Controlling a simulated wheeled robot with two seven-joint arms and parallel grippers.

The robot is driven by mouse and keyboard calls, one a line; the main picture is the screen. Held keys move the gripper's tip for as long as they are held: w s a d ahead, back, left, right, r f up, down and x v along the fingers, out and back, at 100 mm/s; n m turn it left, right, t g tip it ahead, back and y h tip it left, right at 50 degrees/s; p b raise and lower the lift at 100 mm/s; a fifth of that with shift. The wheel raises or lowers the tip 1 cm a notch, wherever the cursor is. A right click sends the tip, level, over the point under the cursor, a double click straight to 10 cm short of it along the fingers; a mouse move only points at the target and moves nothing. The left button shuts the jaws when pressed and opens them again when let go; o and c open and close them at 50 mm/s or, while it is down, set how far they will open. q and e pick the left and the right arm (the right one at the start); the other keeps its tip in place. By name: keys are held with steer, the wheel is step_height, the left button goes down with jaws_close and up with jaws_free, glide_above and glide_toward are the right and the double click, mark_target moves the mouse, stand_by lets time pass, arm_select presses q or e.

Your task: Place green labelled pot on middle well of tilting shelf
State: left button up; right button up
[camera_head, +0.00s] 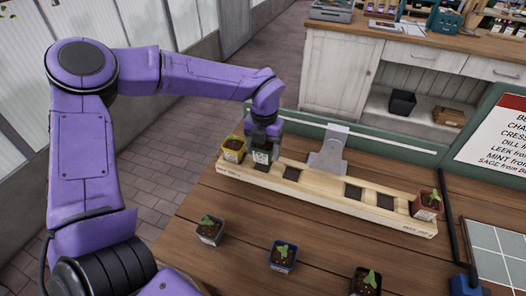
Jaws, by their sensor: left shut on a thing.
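The tilting shelf (325,201) is a long pale wooden board with dark square wells, on the wooden table. My left gripper (262,146) is over its left part, shut on a small dark pot (261,158) with a whitish label that has green marks. The pot is at or just above the board, right of the yellow pot; I cannot tell if it touches. The gripper hides the plant. Empty wells show to its right, one left of the grey bracket's foot (326,166) and two right of it. My right gripper is not in view.
A yellow pot (233,152) stands at the shelf's left end and a red pot (427,207) at its right end. A grey pot (209,233), a blue pot (283,259) and a dark pot (366,284) stand along the table front. A tiled tray (500,250) is at right.

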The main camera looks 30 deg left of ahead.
arm_select(q)
glide_above(263, 166)
step_height(263, 166, down, 5)
steer(key=shift+s+r+p, duration=0.15)
steer(key=shift+r+p, duration=0.05)
steer(key=shift+p, duration=0.2)
steer(key=shift+f, duration=0.45)
steer(key=shift+f, duration=0.2)
steer(key=o, duration=1.1)
steer(key=shift+r, duration=0.35)
step_height(263, 166, up, 12)
steer(key=shift+f+b, duration=0.1)
steer(key=shift+b, duration=0.7)
